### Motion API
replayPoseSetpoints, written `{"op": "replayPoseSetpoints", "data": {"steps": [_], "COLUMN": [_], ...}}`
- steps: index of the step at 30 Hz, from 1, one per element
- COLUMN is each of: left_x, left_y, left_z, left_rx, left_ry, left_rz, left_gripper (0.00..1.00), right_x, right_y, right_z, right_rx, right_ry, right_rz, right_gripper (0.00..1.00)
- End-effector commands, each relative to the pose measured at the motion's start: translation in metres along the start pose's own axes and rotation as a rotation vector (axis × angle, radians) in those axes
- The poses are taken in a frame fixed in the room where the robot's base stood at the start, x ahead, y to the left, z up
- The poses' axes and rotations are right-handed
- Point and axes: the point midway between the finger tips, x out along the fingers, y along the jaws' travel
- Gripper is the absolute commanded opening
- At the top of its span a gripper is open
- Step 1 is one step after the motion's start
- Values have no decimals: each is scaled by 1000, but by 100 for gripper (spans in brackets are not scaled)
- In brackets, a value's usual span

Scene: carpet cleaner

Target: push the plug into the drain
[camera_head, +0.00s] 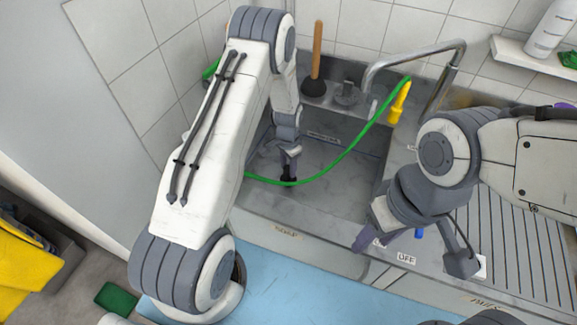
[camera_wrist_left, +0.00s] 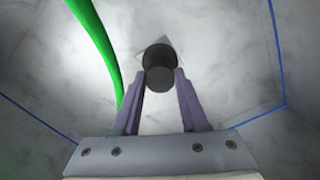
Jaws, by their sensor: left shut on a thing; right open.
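The sink basin (camera_head: 330,200) is grey and stone-like. My left gripper (camera_head: 288,174) reaches down into it and is shut on the plug. In the left wrist view the plug (camera_wrist_left: 160,76) is a dark, round-ended cylinder between the fingertips of my left gripper (camera_wrist_left: 161,90). A pale angular patch shows behind the plug, against the basin floor. I cannot make out the drain opening; the plug and gripper cover that area. Whether the plug touches the floor I cannot tell. My right gripper (camera_head: 412,250) is open and empty over the front counter edge, right of the basin.
A green hose (camera_head: 340,160) with a yellow nozzle (camera_head: 399,102) loops across the basin close to my left gripper; it also shows in the left wrist view (camera_wrist_left: 98,40). A faucet (camera_head: 410,55) and a plunger (camera_head: 315,70) stand at the back. A ribbed drainboard (camera_head: 515,235) lies right.

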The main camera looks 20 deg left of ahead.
Motion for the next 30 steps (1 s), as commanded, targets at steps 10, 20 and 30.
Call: {"op": "replayPoseSetpoints", "data": {"steps": [10, 20, 30], "left_x": [2, -17, -82], "left_y": [0, -1, -1], "left_z": [0, -1, -1], "left_rx": [0, 0, 0], "left_ry": [0, 4, 4], "left_rz": [0, -2, -3], "left_gripper": [78, 78, 78], "right_x": [1, 5, 14], "right_y": [0, 0, 1], "right_z": [0, 0, 1], "right_rx": [0, 0, 0], "right_ry": [0, 0, 0], "right_rz": [0, 0, 0], "right_gripper": [50, 50, 50]}}
